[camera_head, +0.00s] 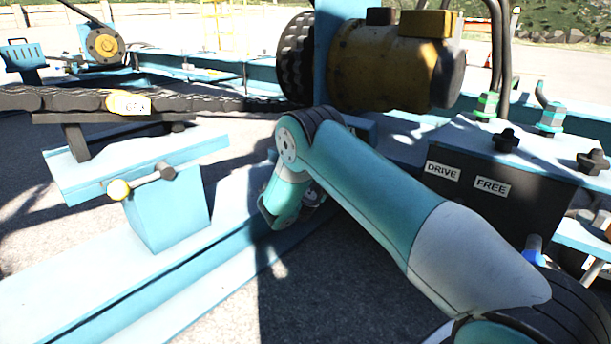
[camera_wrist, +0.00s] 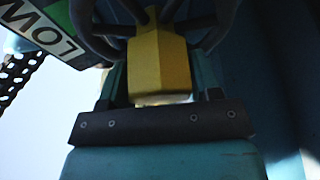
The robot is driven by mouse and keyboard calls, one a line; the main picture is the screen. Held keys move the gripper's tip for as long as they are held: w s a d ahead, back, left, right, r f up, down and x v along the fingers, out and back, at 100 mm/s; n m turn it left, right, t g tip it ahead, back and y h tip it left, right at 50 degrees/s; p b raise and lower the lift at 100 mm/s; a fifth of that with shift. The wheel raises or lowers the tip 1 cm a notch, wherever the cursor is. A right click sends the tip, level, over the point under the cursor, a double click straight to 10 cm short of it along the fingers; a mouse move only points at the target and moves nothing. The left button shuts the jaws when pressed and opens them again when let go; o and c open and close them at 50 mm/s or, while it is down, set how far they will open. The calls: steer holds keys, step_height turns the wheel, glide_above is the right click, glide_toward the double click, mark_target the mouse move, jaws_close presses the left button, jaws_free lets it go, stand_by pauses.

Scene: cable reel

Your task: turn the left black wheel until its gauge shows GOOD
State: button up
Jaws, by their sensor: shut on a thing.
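In the wrist view, my gripper (camera_wrist: 160,85) has its teal fingers on either side of a yellow block (camera_wrist: 160,62) and is shut on it. The block joins the dark spokes and curved rim of a black wheel (camera_wrist: 140,12) at the top edge, and seems to be part of it. A gauge plate (camera_wrist: 42,30) at the upper left shows LOW upside down, with a green patch beside it. No needle can be made out. In the head view my arm hides the gripper's hold and the wheel.
In the head view, a dark box (camera_head: 500,195) with DRIVE and FREE labels stands at the right, with black knobs on top. A yellow motor (camera_head: 385,65) is behind my arm. A chain (camera_head: 60,101) and a blue pedestal (camera_head: 168,215) with a lever stand at the left.

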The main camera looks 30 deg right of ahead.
steer(key=shift+w, duration=0.1)
stand_by(0.3)
steer(key=o, duration=1.3)
steer(key=shift+d, duration=0.1)
